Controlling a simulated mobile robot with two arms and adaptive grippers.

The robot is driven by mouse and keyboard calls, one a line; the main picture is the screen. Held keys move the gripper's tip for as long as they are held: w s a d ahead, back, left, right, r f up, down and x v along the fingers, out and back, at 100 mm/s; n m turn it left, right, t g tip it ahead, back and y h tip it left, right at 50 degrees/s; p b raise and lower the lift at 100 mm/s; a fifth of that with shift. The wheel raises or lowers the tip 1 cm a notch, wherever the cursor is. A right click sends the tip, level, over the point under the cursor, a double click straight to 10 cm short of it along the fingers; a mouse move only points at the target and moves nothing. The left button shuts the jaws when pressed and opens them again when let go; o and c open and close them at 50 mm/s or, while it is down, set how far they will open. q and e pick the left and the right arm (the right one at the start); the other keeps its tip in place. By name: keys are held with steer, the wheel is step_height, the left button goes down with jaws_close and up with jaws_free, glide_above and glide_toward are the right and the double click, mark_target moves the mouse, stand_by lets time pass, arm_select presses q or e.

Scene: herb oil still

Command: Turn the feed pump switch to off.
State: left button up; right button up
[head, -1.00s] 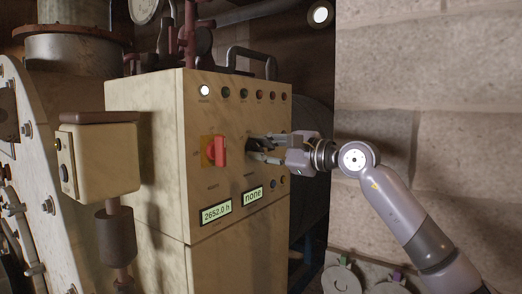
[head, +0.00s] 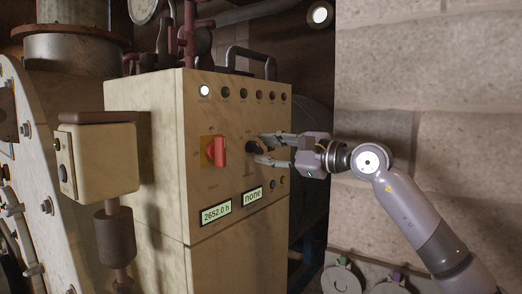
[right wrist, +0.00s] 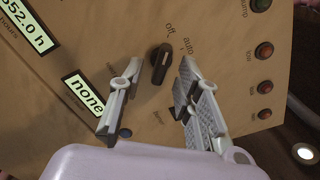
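The feed pump switch is likely the black rotary knob (head: 252,147) on the front of the cream control cabinet (head: 230,117). In the right wrist view the knob (right wrist: 160,65) has "off" and "auto" printed beyond one end; its long axis points roughly at "off". My right gripper (head: 263,148) is open, its fingers reaching to the panel from the right. In the right wrist view its fingers stand on either side of the knob, with gaps, apparently not touching it. The knob's own name label is not readable. My left gripper is not in view.
A red switch (head: 218,152) on a yellow plate sits left of the knob. Two displays, "2652.0 h" (head: 216,212) and "none" (head: 252,195), are below. A row of lamps (head: 243,93) runs along the top. A stone wall (head: 430,90) stands at the right.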

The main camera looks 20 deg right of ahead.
steer(key=v, duration=0.9)
steer(key=shift+s+d, duration=0.3)
stand_by(0.8)
